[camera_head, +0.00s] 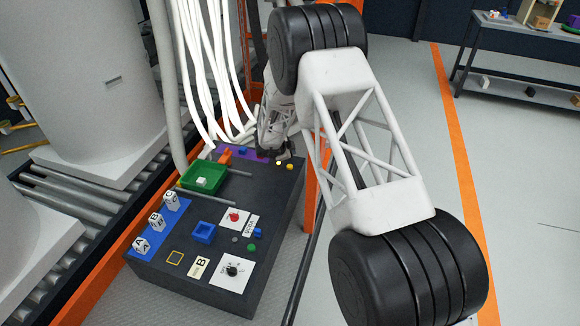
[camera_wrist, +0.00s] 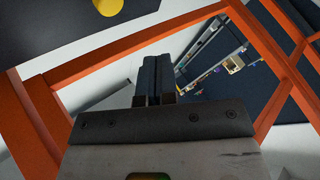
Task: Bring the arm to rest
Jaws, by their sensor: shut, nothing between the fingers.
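My gripper (camera_wrist: 153,78) is shut in the wrist view, its two dark fingers side by side with nothing between them. In the head view my arm arches across the middle and its far end comes down at the back right of the dark console (camera_head: 262,215). The gripper there is small and dark, so its fingers cannot be made out. A yellow button (camera_head: 290,167) sits on the console close by; it also shows at the top of the wrist view (camera_wrist: 108,6), apart from the fingers.
On the console are a green tray (camera_head: 235,173) with a white cube, lettered blocks (camera_head: 157,221), a blue square holder (camera_head: 203,233) and a red knob (camera_head: 235,216). White hoses (camera_head: 205,75) hang behind. Orange framing (camera_wrist: 262,60) surrounds the gripper. Open floor (camera_head: 530,200) lies to the right.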

